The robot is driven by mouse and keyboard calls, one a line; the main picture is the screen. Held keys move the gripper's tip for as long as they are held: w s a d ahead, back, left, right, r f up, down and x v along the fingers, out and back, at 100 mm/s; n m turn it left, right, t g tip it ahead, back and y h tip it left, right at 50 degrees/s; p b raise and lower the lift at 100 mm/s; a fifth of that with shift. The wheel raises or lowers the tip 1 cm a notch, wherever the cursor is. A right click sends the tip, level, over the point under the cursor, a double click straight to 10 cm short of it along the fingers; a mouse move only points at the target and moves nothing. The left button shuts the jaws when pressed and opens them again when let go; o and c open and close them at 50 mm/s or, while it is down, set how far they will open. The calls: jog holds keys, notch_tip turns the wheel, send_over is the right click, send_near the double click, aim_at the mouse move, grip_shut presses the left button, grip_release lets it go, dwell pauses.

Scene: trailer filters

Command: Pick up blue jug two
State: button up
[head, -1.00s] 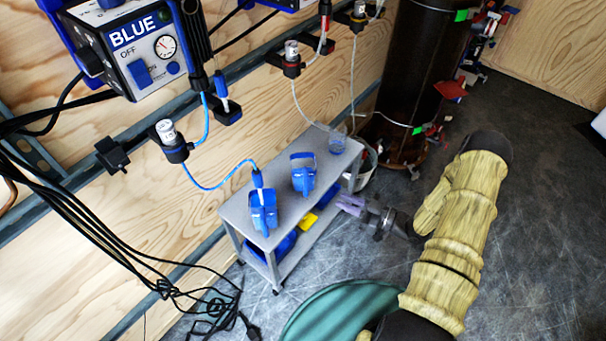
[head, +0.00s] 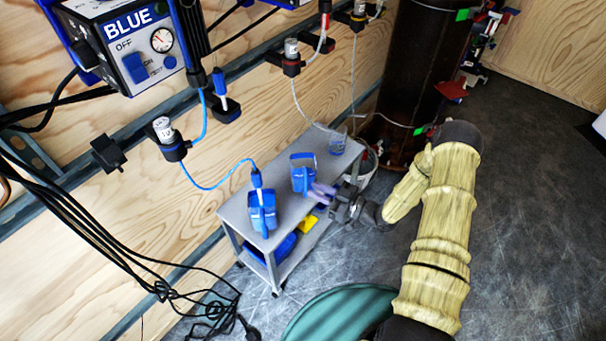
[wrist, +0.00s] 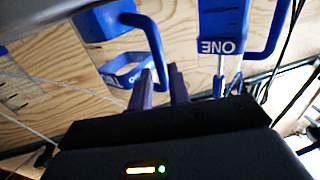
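A blue jug (head: 303,178) without a hose stands on the cart's top shelf.
The grey cart (head: 238,214) stands along the wooden wall. A clear cup (head: 337,143) sits at its far end. A yellow item (head: 307,224) and blue items lie on the lower shelf. A dark barrel (head: 425,65) stands behind; cables (head: 110,240) hang at left.

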aim_at(306, 187)
jog(key=x, duration=0.4)
jog(key=shift+a+f+b, duration=0.1)
jog(key=shift+f+b, duration=0.15)
jog(key=shift+b, duration=0.15)
grip_shut()
